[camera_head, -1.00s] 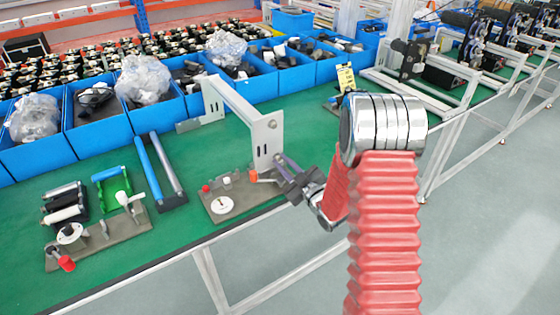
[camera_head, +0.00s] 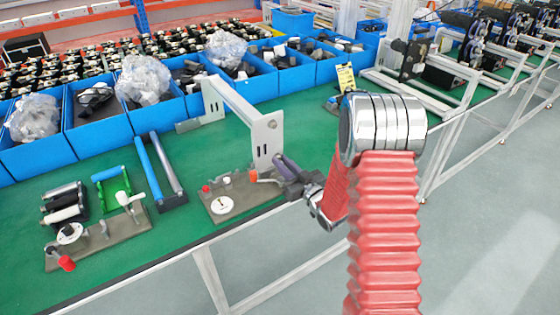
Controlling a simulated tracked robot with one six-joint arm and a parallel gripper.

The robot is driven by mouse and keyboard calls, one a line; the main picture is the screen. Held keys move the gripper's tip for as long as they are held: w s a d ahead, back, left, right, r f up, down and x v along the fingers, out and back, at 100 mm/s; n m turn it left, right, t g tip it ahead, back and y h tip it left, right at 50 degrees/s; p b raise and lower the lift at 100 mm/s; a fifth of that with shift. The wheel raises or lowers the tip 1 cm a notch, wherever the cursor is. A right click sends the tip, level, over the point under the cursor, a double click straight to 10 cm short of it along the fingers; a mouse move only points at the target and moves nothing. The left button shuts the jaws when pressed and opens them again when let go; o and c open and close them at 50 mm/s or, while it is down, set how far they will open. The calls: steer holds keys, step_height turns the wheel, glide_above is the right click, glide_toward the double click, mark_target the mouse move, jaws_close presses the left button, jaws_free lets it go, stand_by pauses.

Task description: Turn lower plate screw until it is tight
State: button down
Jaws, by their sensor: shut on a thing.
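An upright pale metal plate (camera_head: 264,143) stands near the front edge of the green table, at the end of a long pale bar. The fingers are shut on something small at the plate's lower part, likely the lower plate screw. The screw itself is hidden by the fingers, so I cannot see how deep it sits.
A grey base board (camera_head: 232,198) with a white disc and red knobs lies just left of the gripper. Another board (camera_head: 98,238) with fittings and rollers (camera_head: 161,168) lie further left. Blue bins (camera_head: 96,127) line the back.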

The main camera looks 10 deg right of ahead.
steer(key=m, duration=0.4)
steer(key=c, duration=1.8)
jaws_free()
steer(key=n, duration=0.4)
steer(key=shift+n, duration=2.8)
steer(key=shift+c, duration=0.3)
jaws_close()
